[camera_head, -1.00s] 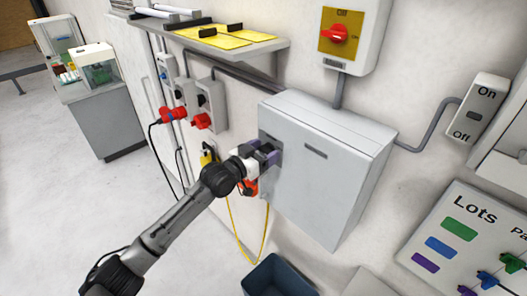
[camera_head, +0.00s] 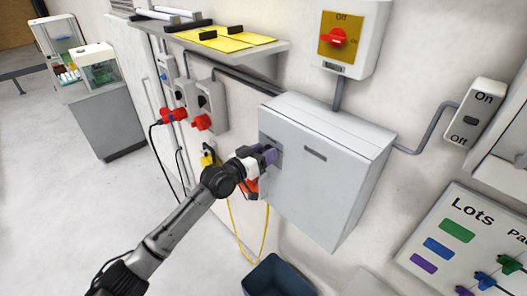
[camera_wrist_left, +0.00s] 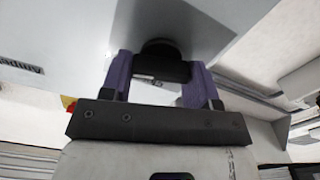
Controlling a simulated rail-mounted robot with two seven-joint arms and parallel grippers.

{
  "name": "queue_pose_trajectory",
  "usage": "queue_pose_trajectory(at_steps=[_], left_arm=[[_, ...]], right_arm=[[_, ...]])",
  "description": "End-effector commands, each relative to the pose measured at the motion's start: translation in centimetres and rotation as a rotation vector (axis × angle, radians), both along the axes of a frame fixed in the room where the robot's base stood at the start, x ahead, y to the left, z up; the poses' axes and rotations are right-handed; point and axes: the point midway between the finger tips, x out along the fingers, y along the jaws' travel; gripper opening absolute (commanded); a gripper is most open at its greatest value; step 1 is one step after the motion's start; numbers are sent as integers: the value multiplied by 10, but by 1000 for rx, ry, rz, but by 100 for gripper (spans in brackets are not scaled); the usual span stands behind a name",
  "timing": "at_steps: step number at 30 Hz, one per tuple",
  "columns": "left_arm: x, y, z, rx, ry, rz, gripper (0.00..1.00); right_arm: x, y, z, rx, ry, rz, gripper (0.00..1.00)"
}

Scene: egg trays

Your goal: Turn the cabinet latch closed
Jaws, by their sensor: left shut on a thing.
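The grey cabinet (camera_head: 327,185) hangs on the wall, its door closed as far as I can see. Its black latch (camera_wrist_left: 163,65) sticks out from the door in the left wrist view, between the two purple fingers. In the head view the latch is mostly hidden by my gripper, at the door's upper left. My left gripper (camera_head: 264,155) is shut on the latch; its fingers also show in the left wrist view (camera_wrist_left: 160,80). My right gripper is not in view.
A red switch on a yellow plate (camera_head: 338,37) is above the cabinet. A shelf with yellow folders (camera_head: 238,41) is at upper left. Red plugs (camera_head: 202,122) and a yellow cable (camera_head: 233,225) are left of the cabinet. A dark blue bin (camera_head: 279,277) stands below.

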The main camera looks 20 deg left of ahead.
Motion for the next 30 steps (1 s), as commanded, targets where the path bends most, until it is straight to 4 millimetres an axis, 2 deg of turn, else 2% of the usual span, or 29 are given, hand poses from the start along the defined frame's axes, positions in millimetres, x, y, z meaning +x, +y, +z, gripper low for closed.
queue_pose_trajectory(at_steps=[30], left_arm=[[1, 2, -1, -861, 424, 0, 32]], right_arm=[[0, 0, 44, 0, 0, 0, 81]])
